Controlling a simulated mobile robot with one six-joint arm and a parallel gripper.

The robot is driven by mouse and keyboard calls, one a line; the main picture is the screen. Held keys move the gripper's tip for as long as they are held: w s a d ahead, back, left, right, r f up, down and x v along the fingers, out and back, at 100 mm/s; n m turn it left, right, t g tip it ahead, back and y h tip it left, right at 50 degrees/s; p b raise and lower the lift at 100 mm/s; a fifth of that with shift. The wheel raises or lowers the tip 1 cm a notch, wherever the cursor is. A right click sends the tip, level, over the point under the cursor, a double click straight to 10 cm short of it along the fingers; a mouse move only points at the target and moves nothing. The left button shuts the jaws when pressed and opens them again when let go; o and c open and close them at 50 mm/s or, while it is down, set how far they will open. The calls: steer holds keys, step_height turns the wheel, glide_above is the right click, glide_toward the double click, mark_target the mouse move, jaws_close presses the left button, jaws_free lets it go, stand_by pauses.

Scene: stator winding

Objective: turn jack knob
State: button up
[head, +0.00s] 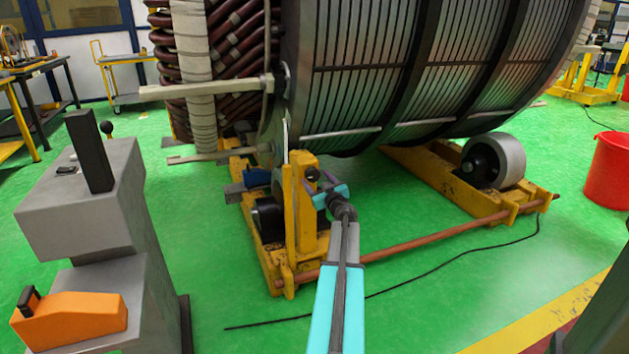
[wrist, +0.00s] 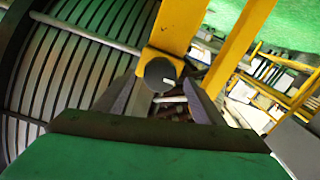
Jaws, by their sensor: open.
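In the head view the knob (head: 312,174) shows small, just above my gripper (head: 322,188). My gripper is open. In the wrist view its two grey fingers (wrist: 158,82) stand on either side of the knob, with the knob near their tips. A gap shows beside the knob, and I cannot tell whether either finger touches it. The yellow jack stand (head: 306,225) is below the stator's left end.
The large stator (head: 400,75) rests above yellow roller supports (head: 425,175). A copper-coloured rod (head: 420,238) runs low across the front. A grey console (head: 85,210) stands at left, a red bucket (head: 608,170) at right. A black cable (head: 450,262) lies on the green floor.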

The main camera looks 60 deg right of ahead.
steer(key=shift+x, duration=1.15)
steer(key=c, duration=1.1)
